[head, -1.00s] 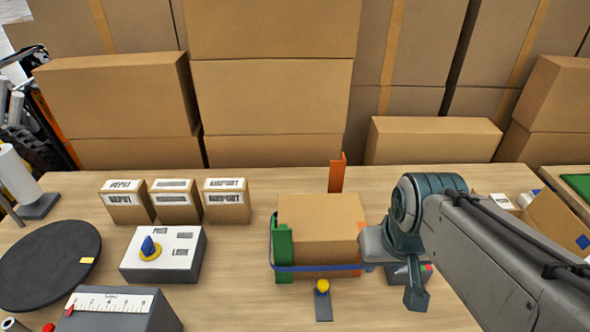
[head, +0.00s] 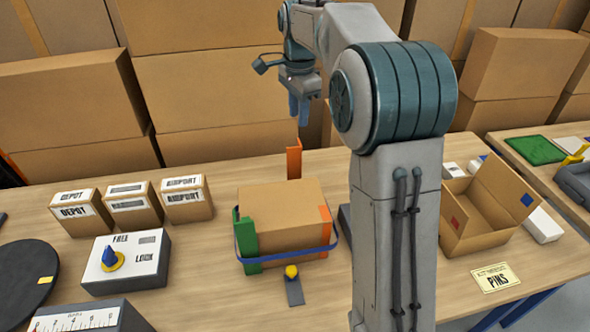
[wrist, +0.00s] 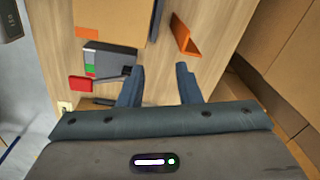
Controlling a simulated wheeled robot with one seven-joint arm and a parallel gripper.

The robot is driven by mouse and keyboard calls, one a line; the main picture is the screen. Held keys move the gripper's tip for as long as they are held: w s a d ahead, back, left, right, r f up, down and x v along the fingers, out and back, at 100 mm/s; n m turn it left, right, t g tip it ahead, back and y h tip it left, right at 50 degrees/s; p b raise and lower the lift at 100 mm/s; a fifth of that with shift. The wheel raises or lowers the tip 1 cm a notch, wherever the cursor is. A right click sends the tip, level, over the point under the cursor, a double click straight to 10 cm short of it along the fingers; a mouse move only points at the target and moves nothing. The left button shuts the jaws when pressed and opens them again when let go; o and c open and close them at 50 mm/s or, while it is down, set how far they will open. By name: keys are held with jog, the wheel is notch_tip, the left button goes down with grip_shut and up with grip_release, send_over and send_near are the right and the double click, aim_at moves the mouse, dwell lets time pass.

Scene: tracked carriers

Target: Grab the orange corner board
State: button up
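An orange corner board (head: 294,161) stands upright on the table behind a brown carton (head: 283,222). In the wrist view the orange corner board (wrist: 184,40) is an angled piece a little beyond the fingers, towards the right one. My gripper (head: 299,116) points down above it in the head view. In the wrist view my gripper (wrist: 158,75) has its blue fingers apart with nothing between them. The carton has a green corner board (head: 246,238) at its front left, another orange piece (head: 325,226) at its front right and a blue strap (head: 290,258) around it.
Tall stacked cartons (head: 215,85) stand close behind the table. Small labelled boxes (head: 130,205) and a FREE/LOCK control box (head: 128,262) are at the left. An open carton (head: 460,235) stands at the right. My arm hides part of the table right of the strapped carton.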

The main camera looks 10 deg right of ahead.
aim_at(294, 148)
jog(key=w+f+m, duration=0.1)
jog(key=w+f, duration=0.1)
jog(key=f, duration=0.1)
jog(key=w+f+m, duration=0.1)
jog(key=w+f, duration=0.1)
jog(key=f, duration=0.2)
jog(key=w+f+m, duration=0.1)
jog(key=f, duration=0.2)
jog(key=shift+w+f+m+g, duration=0.15)
jog(key=shift+w+m+g, duration=0.15)
jog(key=shift+w, duration=0.1)
jog(key=shift+f+p, duration=0.9)
jog(key=shift+f, duration=1.8)
grip_shut()
